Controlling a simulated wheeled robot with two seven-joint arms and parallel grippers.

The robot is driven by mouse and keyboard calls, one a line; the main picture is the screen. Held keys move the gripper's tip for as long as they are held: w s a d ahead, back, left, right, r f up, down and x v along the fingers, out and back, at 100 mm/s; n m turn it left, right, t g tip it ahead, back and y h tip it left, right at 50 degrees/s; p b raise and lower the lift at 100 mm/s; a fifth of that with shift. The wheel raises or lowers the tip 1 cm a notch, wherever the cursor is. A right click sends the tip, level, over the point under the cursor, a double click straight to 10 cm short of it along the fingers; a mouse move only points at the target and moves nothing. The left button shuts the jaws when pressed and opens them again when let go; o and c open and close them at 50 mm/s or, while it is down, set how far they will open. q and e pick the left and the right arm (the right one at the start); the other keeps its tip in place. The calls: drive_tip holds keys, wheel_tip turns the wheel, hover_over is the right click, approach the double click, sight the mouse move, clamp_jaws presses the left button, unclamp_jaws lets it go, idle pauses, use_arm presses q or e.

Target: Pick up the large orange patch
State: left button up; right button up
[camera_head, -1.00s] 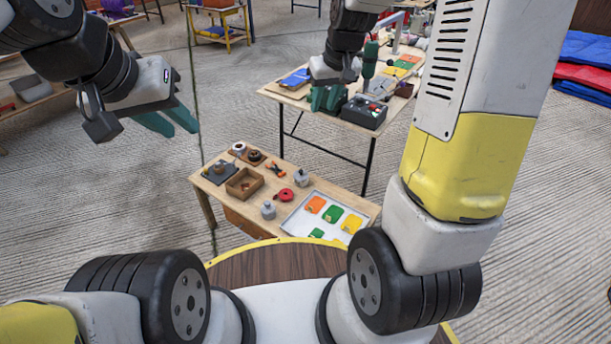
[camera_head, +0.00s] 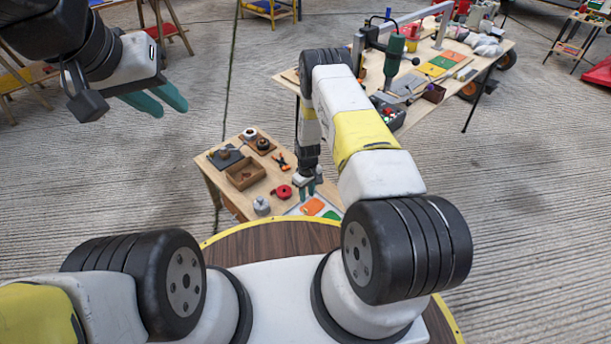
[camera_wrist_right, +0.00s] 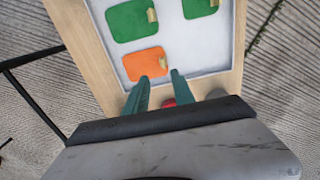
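In the right wrist view, an orange patch (camera_wrist_right: 143,64) with a small tan tab lies flat in the white tray (camera_wrist_right: 168,35). My left gripper (camera_head: 160,99) is open and empty, raised at the upper left.
Green patches (camera_wrist_right: 132,21) lie beside the orange one. The small wooden table (camera_head: 218,184) also holds a wooden box (camera_head: 245,173), a red round item (camera_head: 283,191) and a grey weight (camera_head: 261,205). A larger workbench (camera_head: 478,60) with tools stands behind.

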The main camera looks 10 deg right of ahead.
sight(306, 210)
drive_tip(key=f, duration=0.9)
drive_tip(key=shift+s+a, duration=0.25)
drive_tip(key=shift+c, duration=0.4)
clamp_jaws()
